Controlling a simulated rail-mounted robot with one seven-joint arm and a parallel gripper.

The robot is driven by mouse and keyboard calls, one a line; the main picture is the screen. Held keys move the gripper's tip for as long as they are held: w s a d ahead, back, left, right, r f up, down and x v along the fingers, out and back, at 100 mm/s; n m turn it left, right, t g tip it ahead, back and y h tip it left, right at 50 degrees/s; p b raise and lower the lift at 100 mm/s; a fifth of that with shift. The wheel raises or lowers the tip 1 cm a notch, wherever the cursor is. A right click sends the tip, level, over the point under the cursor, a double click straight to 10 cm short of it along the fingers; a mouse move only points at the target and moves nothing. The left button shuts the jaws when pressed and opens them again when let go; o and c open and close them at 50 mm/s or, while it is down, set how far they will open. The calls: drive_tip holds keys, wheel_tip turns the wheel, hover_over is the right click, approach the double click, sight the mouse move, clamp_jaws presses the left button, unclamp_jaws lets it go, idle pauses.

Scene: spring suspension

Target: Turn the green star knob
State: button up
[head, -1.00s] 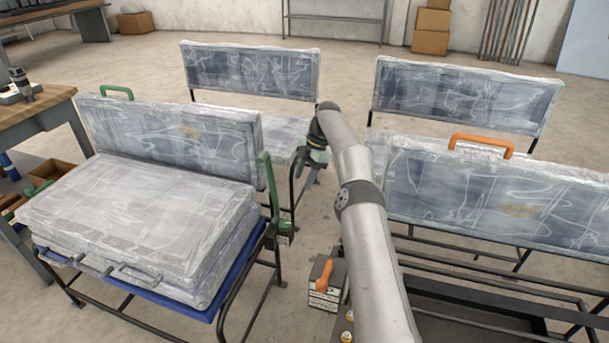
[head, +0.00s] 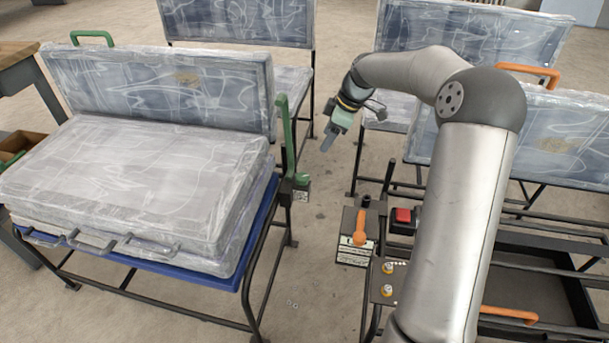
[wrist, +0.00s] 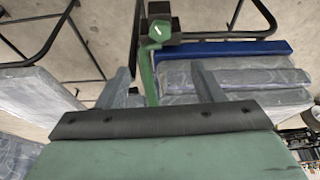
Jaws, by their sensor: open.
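A green knob (wrist: 160,31) with a white mark shows at the top of the wrist view, on a dark bracket at the end of a green bar (wrist: 148,72). In the head view the small green knob (head: 301,179) is at the foot of the upright green lever (head: 284,135), beside the wrapped seat on the left; its shape is too small to tell. My gripper (head: 328,141) is open, to the right of the lever and above the knob in the picture, apart from both. In the wrist view its two grey fingers (wrist: 165,84) spread either side of the bar, with nothing held.
Wrapped cushions (head: 140,180) lie on a blue tray (head: 185,268) in a black frame at left. An orange lever (head: 361,228) and a red button (head: 403,215) are at lower middle. Another wrapped seat back (head: 555,135) is at right. Open floor lies between the frames.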

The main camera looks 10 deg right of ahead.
sight(303, 176)
drive_tip(key=b+x, duration=0.5)
drive_tip(key=x, duration=1.1)
drive_tip(key=shift+a+f, duration=0.2)
drive_tip(key=shift+f, duration=0.1)
drive_tip(key=c, duration=1)
drive_tip(key=shift+o, duration=0.2)
drive_tip(key=p, duration=0.1)
drive_tip(key=n+p, duration=0.1)
drive_tip(key=shift+w+r+n+g+p, duration=0.1)
drive_tip(key=shift+r+n+g+p, duration=0.2)
drive_tip(key=shift+r+p, duration=0.1)
drive_tip(key=shift+f+n+y+p, duration=0.1)
drive_tip(key=shift+n+y+p, duration=0.2)
drive_tip(key=shift+n+p, duration=0.1)
drive_tip(key=shift+w+f+n+g, duration=0.1)
drive_tip(key=shift+f+n+g, duration=0.2)
drive_tip(key=shift+n, duration=0.1)
drive_tip(key=o, duration=1)
drive_tip(key=shift+c, duration=0.2)
drive_tip(key=p+v, duration=0.5)
drive_tip(key=v, duration=1.2)
drive_tip(key=shift+r, duration=0.25)
